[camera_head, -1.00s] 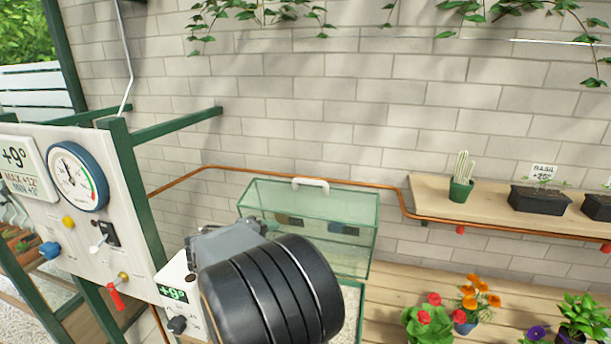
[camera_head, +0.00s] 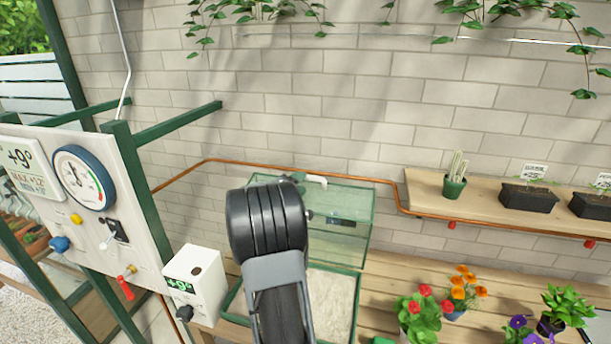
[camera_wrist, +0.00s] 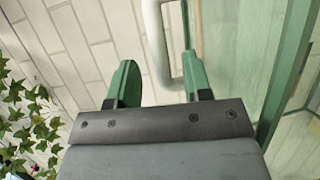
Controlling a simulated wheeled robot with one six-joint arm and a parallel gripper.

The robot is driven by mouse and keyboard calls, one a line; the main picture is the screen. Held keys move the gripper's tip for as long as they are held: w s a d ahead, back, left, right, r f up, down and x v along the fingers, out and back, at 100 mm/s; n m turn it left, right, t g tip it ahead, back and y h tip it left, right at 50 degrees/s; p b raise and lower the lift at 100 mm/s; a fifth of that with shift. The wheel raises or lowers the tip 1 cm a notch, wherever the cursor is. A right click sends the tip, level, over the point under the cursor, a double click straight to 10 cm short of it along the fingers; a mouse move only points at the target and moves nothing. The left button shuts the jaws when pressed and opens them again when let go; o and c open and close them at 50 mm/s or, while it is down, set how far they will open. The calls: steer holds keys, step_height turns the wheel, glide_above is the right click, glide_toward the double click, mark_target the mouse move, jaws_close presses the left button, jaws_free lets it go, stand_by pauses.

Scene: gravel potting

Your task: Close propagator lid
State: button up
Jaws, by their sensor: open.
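The propagator lid (camera_head: 352,215) is a clear box with green edges, tipped up open at the back of the propagator. The propagator base (camera_head: 357,312) below it holds pale gravel and has a green rim. The white lid handle (camera_head: 317,180) is on the lid's upper edge. In the wrist view the handle (camera_wrist: 155,40) stands between the green fingertips of my gripper (camera_wrist: 158,78), which is open; I cannot tell whether they touch it. The lid pane (camera_wrist: 235,45) is to their right. In the head view my wrist hides the fingers and part of the lid.
A white box with a +9° display (camera_head: 196,283) stands left of the base. A panel with a dial (camera_head: 84,178) is further left. A copper pipe (camera_head: 250,168) runs along the wall. Flowerpots (camera_head: 420,315) stand on the bench at right, below a shelf (camera_head: 425,185).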

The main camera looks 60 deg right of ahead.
steer(key=shift+s+d+p, duration=0.15)
steer(key=shift+d+p, duration=0.35)
steer(key=shift+d, duration=1.2)
jaws_close()
